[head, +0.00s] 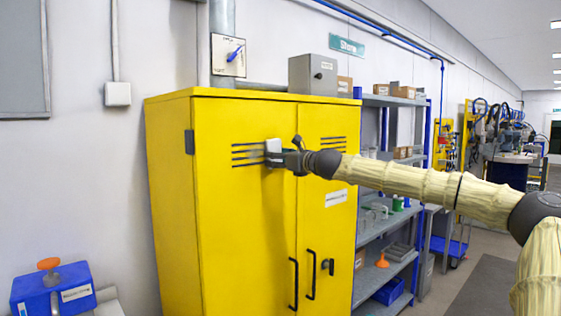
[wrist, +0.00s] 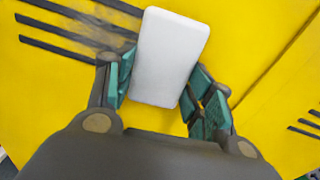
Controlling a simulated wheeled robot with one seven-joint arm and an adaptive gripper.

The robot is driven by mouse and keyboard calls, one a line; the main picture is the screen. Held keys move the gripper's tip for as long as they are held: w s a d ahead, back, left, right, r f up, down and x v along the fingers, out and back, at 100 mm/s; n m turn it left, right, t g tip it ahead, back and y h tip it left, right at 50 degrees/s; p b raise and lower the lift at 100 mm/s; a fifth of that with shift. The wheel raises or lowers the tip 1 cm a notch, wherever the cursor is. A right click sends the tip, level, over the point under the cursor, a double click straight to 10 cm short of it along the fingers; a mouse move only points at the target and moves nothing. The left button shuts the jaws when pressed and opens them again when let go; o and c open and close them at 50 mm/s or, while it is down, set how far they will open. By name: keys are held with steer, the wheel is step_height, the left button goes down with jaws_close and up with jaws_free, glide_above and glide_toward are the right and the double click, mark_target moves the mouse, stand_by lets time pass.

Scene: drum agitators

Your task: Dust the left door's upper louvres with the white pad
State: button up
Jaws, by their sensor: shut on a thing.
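The yellow cabinet's left door (head: 222,215) is closed, with dark upper louvres (head: 247,155) near its top. The white pad (head: 272,147) is at the right end of these louvres in the head view. In the wrist view the white pad (wrist: 170,55) is upright, slightly tilted, between the fingers. My gripper (head: 276,156) is shut on the pad; its teal-lined fingers (wrist: 160,85) press both sides. Louvre slots (wrist: 80,35) run behind and left of the pad, with a greyish dusty smear beside it. I cannot tell whether the pad touches the door.
The right door (head: 326,215) has its own louvres (wrist: 305,130) and a label. Door handles (head: 293,283) stick out lower down. A grey box (head: 312,74) stands on the cabinet top. Shelving (head: 385,240) stands to the right. A blue box with an orange knob (head: 52,290) is at lower left.

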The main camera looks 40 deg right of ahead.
mark_target(246, 159)
steer(key=shift+s+a+b, duration=0.2)
steer(key=shift+a+b, duration=2.15)
steer(key=shift+a, duration=0.2)
steer(key=shift+s+a+r+b, duration=0.15)
steer(key=shift+a+b, duration=0.35)
steer(key=shift+a, duration=0.6)
steer(key=shift+a+b, duration=1.1)
steer(key=shift+a, duration=0.3)
steer(key=shift+a+f+b, duration=0.2)
steer(key=shift+b, duration=0.3)
steer(key=shift+s+a+r, duration=0.1)
